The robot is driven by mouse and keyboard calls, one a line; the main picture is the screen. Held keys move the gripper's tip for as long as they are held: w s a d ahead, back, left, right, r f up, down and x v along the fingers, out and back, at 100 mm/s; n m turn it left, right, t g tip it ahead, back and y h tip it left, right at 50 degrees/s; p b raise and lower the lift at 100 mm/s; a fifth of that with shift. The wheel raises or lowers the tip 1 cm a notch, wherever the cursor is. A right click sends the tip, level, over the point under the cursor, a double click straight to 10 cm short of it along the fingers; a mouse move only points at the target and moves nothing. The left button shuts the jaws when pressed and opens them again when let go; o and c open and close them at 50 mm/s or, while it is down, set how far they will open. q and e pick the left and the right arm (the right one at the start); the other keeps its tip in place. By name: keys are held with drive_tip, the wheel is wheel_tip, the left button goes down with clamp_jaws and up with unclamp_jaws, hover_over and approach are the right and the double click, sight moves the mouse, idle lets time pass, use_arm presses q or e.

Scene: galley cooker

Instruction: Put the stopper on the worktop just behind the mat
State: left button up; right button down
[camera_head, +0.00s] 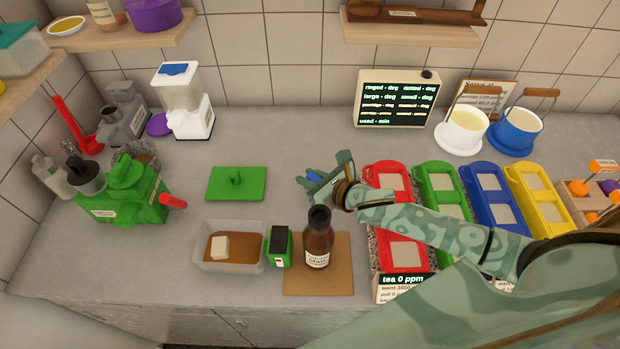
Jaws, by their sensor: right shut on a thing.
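My right gripper (318,184) reaches in from the right over the worktop, behind the mat. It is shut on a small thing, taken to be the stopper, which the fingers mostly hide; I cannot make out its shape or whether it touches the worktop. The brown mat (334,284) lies near the front edge of the worktop (240,150). A brown sauce bottle (318,242) stands upright on the mat, its top dark. My left gripper is not in view.
Left of the mat are a small green-and-black box (279,247) and a clear tray (228,262). A green lid (236,184) lies behind them. Red cases (402,256) stand right of the mat, under my right arm. Bare worktop lies between lid and gripper.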

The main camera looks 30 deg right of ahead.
drive_tip(key=shift+f, duration=0.1)
drive_tip(key=c, duration=1.3)
unclamp_jaws()
drive_tip(key=shift+r, duration=0.25)
drive_tip(key=p+v, duration=0.1)
drive_tip(key=v, duration=1.1)
